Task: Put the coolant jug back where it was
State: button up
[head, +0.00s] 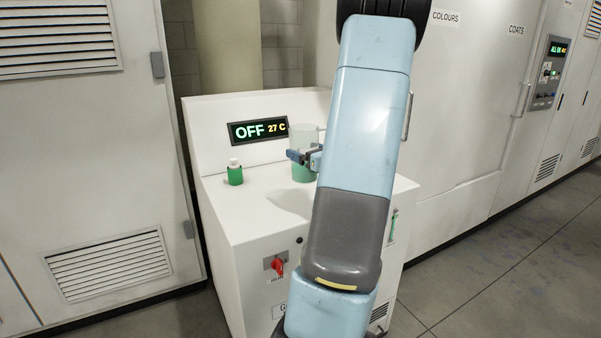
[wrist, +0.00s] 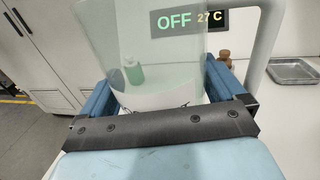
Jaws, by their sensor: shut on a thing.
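The coolant jug (head: 303,174) is a translucent container with green liquid in its lower part. In the head view it is upright over the white cabinet's top, partly behind my arm. In the wrist view the clear jug (wrist: 165,50) fills the space between my gripper's blue fingers (wrist: 165,92). Its pale handle (wrist: 262,50) is at the right. I cannot tell whether its base touches the cabinet top.
The white cabinet (head: 250,215) has a display (head: 259,130) reading OFF 27 C and a red switch (head: 278,265). A small green bottle (head: 235,174) stands at the top's left. The wrist view shows a metal tray (wrist: 293,70) and a small brown object (wrist: 224,58) at right.

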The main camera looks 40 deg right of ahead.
jog(key=w+f, duration=0.1)
jog(key=w+d+f, duration=0.1)
jog(key=f, duration=0.1)
jog(key=w+d+f, duration=0.1)
jog(key=f, duration=0.1)
jog(key=shift+w+f, duration=0.15)
jog(key=shift+w, duration=0.2)
jog(key=shift+f, duration=1.6)
jog(key=o, duration=1.5)
jog(key=shift+f, duration=0.1)
